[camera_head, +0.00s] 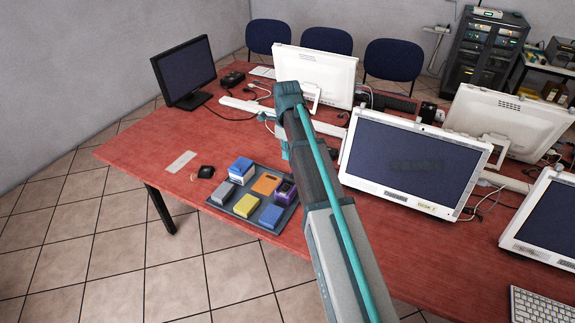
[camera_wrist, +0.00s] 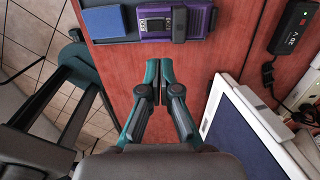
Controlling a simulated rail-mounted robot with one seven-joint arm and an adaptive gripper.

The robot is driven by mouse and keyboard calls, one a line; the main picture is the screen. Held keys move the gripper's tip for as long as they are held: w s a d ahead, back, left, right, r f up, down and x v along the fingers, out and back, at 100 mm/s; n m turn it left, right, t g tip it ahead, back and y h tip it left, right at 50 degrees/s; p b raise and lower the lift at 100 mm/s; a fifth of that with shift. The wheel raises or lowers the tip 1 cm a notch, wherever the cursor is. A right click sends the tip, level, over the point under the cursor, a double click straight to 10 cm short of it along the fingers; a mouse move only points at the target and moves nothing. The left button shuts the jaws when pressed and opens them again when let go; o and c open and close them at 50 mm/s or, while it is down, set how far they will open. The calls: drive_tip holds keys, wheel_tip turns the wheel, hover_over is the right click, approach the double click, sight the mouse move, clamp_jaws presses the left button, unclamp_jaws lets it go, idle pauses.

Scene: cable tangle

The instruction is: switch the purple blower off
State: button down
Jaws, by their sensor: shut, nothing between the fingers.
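The purple blower (camera_head: 285,192) sits at the right side of a dark grey tray (camera_head: 240,217) on the red table. In the head view my arm hides much of the gripper.
The tray also holds blue (camera_head: 271,216), yellow (camera_head: 247,205) and orange (camera_head: 265,184) blocks. A monitor (camera_head: 410,165) stands right of the arm; its edge shows near the gripper in the wrist view (camera_wrist: 255,130). A black adapter (camera_wrist: 291,27) lies further right.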

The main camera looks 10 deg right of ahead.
sight(285, 189)
wheel_tip(285, 189, down, 13)
drive_tip(key=p, duration=0.3)
drive_tip(key=shift+f+p, duration=0.15)
drive_tip(key=shift+p, duration=0.25)
drive_tip(key=shift+w+d+f, duration=0.1)
drive_tip(key=shift+w+f, duration=0.05)
drive_tip(key=shift+f, duration=0.1)
idle(0.4)
drive_tip(key=shift+s+a+r, duration=0.2)
drive_tip(key=shift+s+a, duration=0.35)
drive_tip(key=shift+s, duration=0.15)
drive_tip(key=shift+p, duration=0.3)
